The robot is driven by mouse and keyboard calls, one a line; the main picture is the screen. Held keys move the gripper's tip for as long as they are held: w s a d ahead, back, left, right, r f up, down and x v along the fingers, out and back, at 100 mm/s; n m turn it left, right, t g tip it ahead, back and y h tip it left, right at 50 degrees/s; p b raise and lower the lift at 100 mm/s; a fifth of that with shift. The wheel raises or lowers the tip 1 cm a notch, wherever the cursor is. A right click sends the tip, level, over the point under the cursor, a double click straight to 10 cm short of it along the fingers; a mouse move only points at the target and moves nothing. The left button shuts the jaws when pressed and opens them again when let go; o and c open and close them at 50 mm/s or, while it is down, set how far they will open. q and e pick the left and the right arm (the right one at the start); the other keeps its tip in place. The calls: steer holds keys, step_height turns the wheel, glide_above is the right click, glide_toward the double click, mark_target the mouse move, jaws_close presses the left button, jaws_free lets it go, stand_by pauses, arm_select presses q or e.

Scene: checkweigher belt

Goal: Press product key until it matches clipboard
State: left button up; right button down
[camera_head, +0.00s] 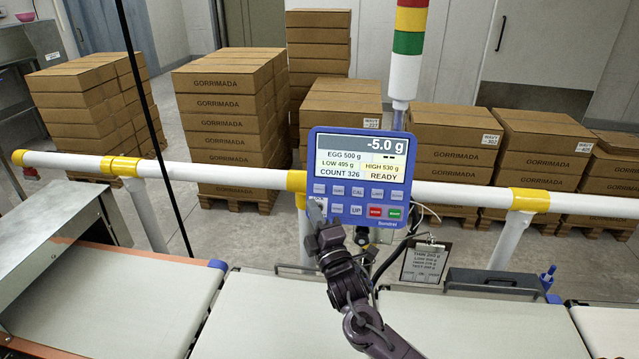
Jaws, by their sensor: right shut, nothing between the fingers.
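The blue checkweigher panel (360,177) stands upright at the middle. Its screen (361,159) reads -5.0 g, EGG 500 g, LOW 495 g, HIGH 530 g, COUNT 326 and READY. Below the screen are two rows of keys, with a red key (375,211) and a green key (394,213) at the lower right. My right gripper (317,213) is shut and empty at the panel's lower left, over the lower-left key, which it partly hides. I cannot tell whether it touches. The clipboard (424,263) hangs right of my arm; its top line seems to read THIN 200 g, the rest is too small. My left gripper is not in view.
Pale conveyor belts (257,313) run below the panel. A white and yellow rail (230,177) crosses behind it. A signal tower (408,45) rises above. Stacked cartons (228,115) stand behind the rail. A dark box with a handle (493,281) sits right of the clipboard.

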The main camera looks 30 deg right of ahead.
steer(key=shift+w+d+f, duration=0.1)
steer(key=shift+w, duration=0.05)
steer(key=b, duration=0.5)
glide_toward(313, 180)
steer(key=w+r, duration=0.2)
steer(key=shift+w+f+b, duration=0.2)
steer(key=shift+w+b, duration=0.25)
steer(key=shift+w, duration=0.25)
stand_by(1.3)
steer(key=shift+w+d+f+b, duration=0.15)
steer(key=shift+w+d+b, duration=0.05)
steer(key=shift+w+b, duration=0.1)
